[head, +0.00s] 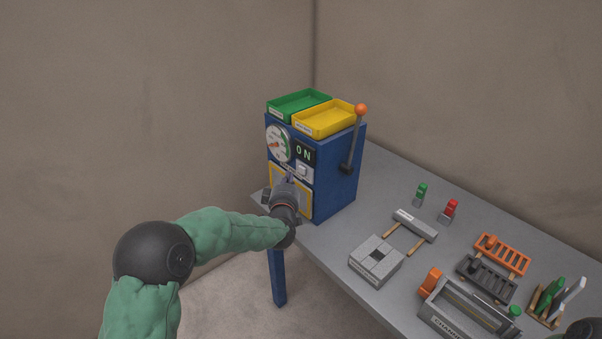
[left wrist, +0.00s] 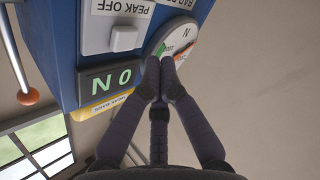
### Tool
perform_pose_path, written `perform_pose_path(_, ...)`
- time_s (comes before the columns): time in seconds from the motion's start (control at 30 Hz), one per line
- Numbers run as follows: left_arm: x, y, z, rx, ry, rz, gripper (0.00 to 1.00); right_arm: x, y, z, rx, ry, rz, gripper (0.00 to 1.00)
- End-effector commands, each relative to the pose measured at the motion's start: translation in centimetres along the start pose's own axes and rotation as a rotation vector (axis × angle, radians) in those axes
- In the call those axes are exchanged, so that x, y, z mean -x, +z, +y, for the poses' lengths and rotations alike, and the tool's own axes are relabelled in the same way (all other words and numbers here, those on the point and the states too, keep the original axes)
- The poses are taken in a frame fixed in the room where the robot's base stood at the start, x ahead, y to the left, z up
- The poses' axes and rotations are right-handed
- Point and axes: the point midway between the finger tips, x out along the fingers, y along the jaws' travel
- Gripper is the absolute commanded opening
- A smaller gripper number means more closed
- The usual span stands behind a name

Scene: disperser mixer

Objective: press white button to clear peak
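The blue machine (head: 338,192) stands on the grey table, with a round gauge (head: 279,144) and a lit "ON" display (head: 305,154) on its front. The white button (head: 302,170) is below the display. In the left wrist view the white button (left wrist: 124,38) sits on a white plate labelled "PEAK OFF" (left wrist: 112,18). My left gripper (head: 288,179) is at the machine's front, left of and slightly below the button. Its fingertips (left wrist: 160,74) are together and empty, over the gauge's edge (left wrist: 178,38) in the wrist view. Contact cannot be told.
A lever with an orange knob (head: 361,109) is on the machine's right side. Green (head: 299,104) and yellow (head: 325,119) trays sit on top. Blocks, racks and tools cover the table (head: 330,241) to the right. Walls stand behind.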

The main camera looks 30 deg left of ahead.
Motion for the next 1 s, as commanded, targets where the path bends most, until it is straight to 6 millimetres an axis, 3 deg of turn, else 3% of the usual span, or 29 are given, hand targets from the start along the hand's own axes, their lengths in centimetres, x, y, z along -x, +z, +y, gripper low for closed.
perform_pose_path(0.4,2.2,-1.5,-1.6,0.000,0.000,-0.001,0.00,-1.2,0.0,0.4,0.000,0.000,0.000,0.00)
perform_pose_path(1.0,2.2,-1.6,-1.6,0.000,0.001,-0.001,0.00,-1.1,0.0,0.4,0.000,0.000,0.000,0.00)
